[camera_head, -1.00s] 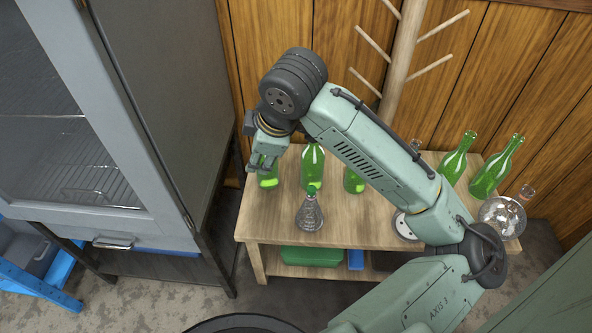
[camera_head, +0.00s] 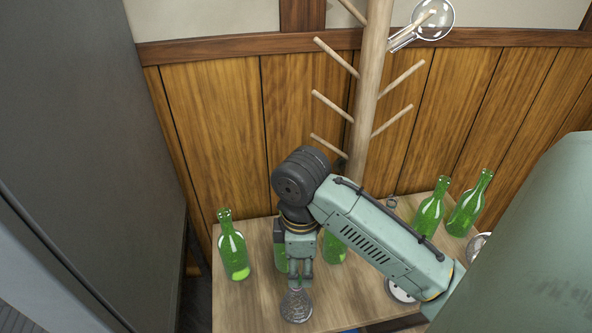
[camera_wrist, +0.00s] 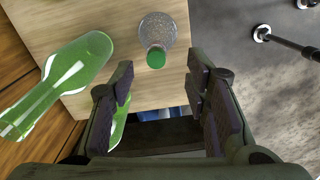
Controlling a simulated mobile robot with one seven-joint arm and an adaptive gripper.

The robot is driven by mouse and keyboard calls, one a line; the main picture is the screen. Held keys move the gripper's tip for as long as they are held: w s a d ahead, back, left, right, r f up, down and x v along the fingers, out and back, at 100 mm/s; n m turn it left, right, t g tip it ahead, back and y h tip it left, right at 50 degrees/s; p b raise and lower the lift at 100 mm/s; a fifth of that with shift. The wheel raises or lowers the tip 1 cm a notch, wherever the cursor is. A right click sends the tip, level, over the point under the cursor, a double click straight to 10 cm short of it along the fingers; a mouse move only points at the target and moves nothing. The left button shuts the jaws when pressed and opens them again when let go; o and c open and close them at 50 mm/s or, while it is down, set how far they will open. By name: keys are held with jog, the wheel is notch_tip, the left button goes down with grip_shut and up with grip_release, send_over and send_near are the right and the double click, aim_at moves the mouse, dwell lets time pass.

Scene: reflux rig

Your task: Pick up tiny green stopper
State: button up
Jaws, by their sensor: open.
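The tiny green stopper (camera_wrist: 156,59) sits on the neck of a clear conical flask (camera_wrist: 157,28) in the wrist view. It lies ahead of my gripper (camera_wrist: 162,84), roughly midway between the fingers and apart from both. The fingers are spread with nothing between them. In the head view my gripper (camera_head: 300,284) points down just above the flask (camera_head: 296,306), and it hides the stopper there.
Green bottles stand on the wooden table (camera_head: 345,292): one at left (camera_head: 233,252), others partly behind my gripper, two at right (camera_head: 430,214) (camera_head: 468,207). A wooden peg stand (camera_head: 368,90) rises behind.

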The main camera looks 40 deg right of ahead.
jog(key=f, duration=0.3)
jog(key=w+f, duration=0.1)
jog(key=f, duration=0.1)
jog(key=shift+a+f, duration=0.1)
jog(key=shift+a, duration=0.05)
jog(key=shift+c, duration=0.2)
jog(key=c, duration=0.8)
